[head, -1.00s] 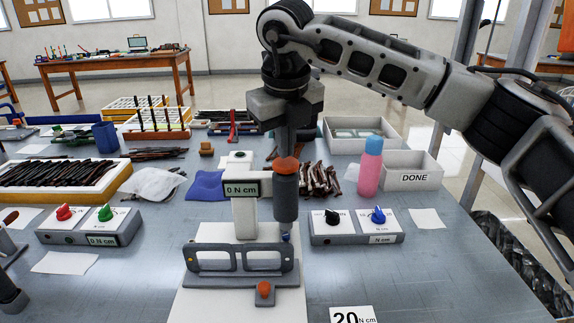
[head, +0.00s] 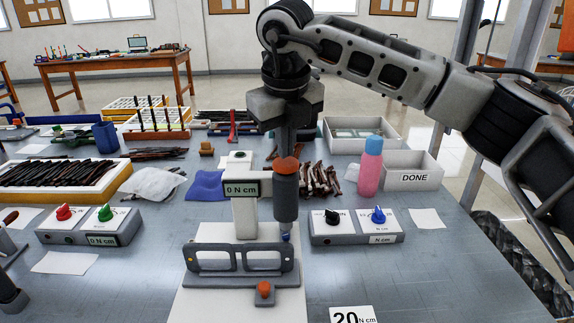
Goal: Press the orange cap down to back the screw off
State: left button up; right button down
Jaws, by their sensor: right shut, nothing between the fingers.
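The orange cap (head: 286,165) tops a dark grey cylindrical driver (head: 286,198) held on a white stand with a "0 N cm" display (head: 241,190). My right gripper (head: 287,150) points straight down, its shut fingers at the cap; whether they touch it I cannot tell. The driver's blue tip (head: 285,237) is just above the right end of the eyeglass frame (head: 240,260), which sits in a grey fixture on a white base. The screw is too small to make out. At the left edge, a part of my left arm may show, but no left gripper fingers are clear.
Control boxes with knobs stand left (head: 90,226) and right (head: 356,226) of the stand. A pink bottle with a blue cap (head: 370,170) and a white DONE bin (head: 408,180) are at the right. An orange button (head: 264,289) sits in front of the fixture.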

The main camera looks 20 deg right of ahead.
aim_at(286, 164)
jog(key=shift+s+b+x, duration=0.25)
jog(key=shift+b+x, duration=0.55)
jog(key=shift+x, duration=0.2)
jog(key=shift+s+b+x, duration=0.2)
jog(key=shift+b+x, duration=0.55)
jog(key=shift+x, duration=0.3)
dwell(2.5)
jog(key=shift+a+f, duration=0.1)
jog(key=shift+a, duration=0.05)
dwell(0.3)
jog(key=shift+f, duration=0.1)
jog(key=shift+s, duration=0.1)
dwell(0.5)
dwell(0.8)
dwell(0.7)
